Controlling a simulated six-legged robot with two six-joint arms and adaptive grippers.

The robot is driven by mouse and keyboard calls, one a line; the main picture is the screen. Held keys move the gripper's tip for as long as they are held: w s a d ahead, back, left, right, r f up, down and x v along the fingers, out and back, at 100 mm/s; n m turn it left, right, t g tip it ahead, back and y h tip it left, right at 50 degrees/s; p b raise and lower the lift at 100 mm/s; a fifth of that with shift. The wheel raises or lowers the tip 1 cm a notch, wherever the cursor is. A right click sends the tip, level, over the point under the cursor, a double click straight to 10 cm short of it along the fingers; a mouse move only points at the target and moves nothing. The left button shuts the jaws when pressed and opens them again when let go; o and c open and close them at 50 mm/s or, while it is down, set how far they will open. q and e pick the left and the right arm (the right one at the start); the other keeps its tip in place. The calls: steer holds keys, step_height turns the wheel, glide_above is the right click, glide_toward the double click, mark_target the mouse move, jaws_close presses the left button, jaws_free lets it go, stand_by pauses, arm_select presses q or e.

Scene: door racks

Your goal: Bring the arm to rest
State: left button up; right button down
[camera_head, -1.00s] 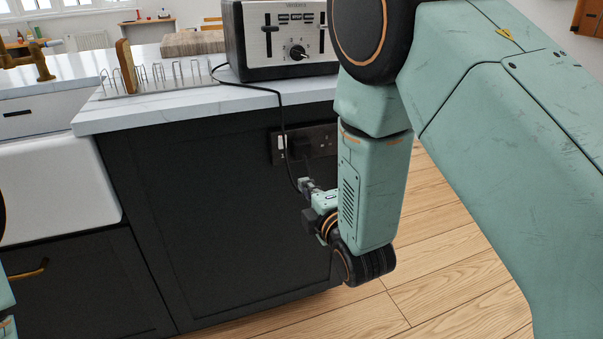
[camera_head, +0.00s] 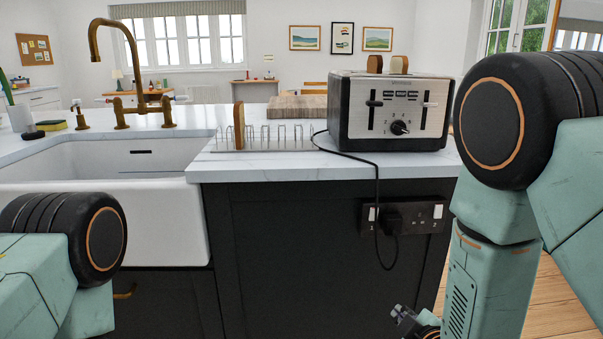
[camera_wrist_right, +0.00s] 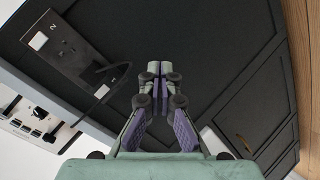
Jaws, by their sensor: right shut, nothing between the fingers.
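My right arm hangs at the right of the head view, with its gripper (camera_head: 400,314) low in front of the dark cabinet, below the wall socket (camera_head: 425,216) and apart from it. In the right wrist view this gripper (camera_wrist_right: 160,78) has its fingers together, with nothing between them. A black plug (camera_head: 393,219) sits in the left half of the socket, its cord running up to the toaster (camera_head: 392,110). The socket also shows in the right wrist view (camera_wrist_right: 70,48). My left arm enters at the lower left; its gripper is out of view.
The toaster stands on the white counter (camera_head: 330,168) with bread (camera_head: 399,64) in its top. A wire rack (camera_head: 275,137) holds one bread slice (camera_head: 239,126). A white sink (camera_head: 110,160) with a brass tap (camera_head: 95,45) lies left. Wooden floor is clear at right.

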steer(key=s+d+f+m+g+p, duration=0.2)
steer(key=s+f+m+g, duration=0.6)
steer(key=s, duration=0.5)
steer(key=s+f+m+g+p, duration=0.1)
steer(key=s+f+g+p, duration=0.1)
steer(key=s, duration=0.8)
steer(key=s+d+f+m+g+p, duration=0.1)
steer(key=s+f+g+p, duration=0.1)
steer(key=s, duration=0.9)
steer(key=shift+f+m+g, duration=0.2)
steer(key=shift+m+g, duration=0.1)
steer(key=shift+m, duration=0.1)
